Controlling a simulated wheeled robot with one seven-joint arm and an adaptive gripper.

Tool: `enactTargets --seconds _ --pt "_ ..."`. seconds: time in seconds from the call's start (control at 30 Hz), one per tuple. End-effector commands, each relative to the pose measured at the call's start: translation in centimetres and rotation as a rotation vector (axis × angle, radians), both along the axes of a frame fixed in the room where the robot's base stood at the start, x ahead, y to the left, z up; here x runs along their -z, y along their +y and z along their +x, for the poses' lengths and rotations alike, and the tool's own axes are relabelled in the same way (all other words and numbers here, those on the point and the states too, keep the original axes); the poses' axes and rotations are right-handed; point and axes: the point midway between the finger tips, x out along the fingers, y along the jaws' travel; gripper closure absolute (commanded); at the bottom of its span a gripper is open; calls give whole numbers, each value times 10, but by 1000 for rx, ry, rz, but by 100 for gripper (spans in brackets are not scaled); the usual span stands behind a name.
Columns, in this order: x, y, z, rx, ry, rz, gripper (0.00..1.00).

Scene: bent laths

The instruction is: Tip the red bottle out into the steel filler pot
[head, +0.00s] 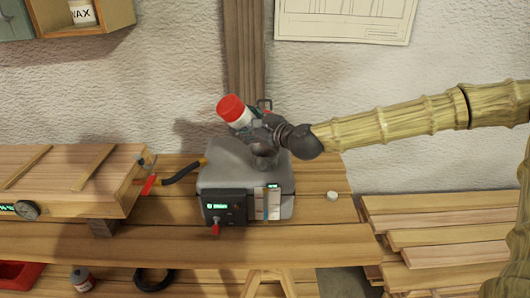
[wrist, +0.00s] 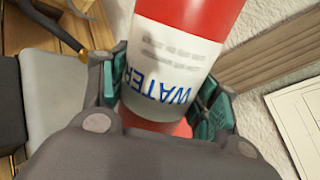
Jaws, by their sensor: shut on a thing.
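The red bottle (head: 231,107) has a white label band and is held above the grey boiler box. In the head view it is tilted, with its broad red end up and to the left; its other end is hidden by my gripper. My gripper (head: 262,130) is shut around the bottle. In the wrist view the bottle (wrist: 180,60) sits between the teal finger pads, with its "WATER" label upside down. The steel filler pot (head: 265,160) stands on the box's top, just below my gripper and partly hidden by it. No liquid stream is visible.
The grey boiler box (head: 240,180) stands on the wooden bench (head: 130,240), with a black hose (head: 183,173) at its left. A long wooden box (head: 70,180) lies further left. A small white cap (head: 333,196) is on the bench at right. Planks (head: 430,230) are stacked beyond.

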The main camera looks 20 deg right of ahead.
Motion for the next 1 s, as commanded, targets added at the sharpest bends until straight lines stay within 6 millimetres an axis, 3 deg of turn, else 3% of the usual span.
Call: enactTargets --seconds 0.67,1.0 --pt "0 0 0 0 0 -1 66" --pt "7 19 -6 -3 -52 -208 66"
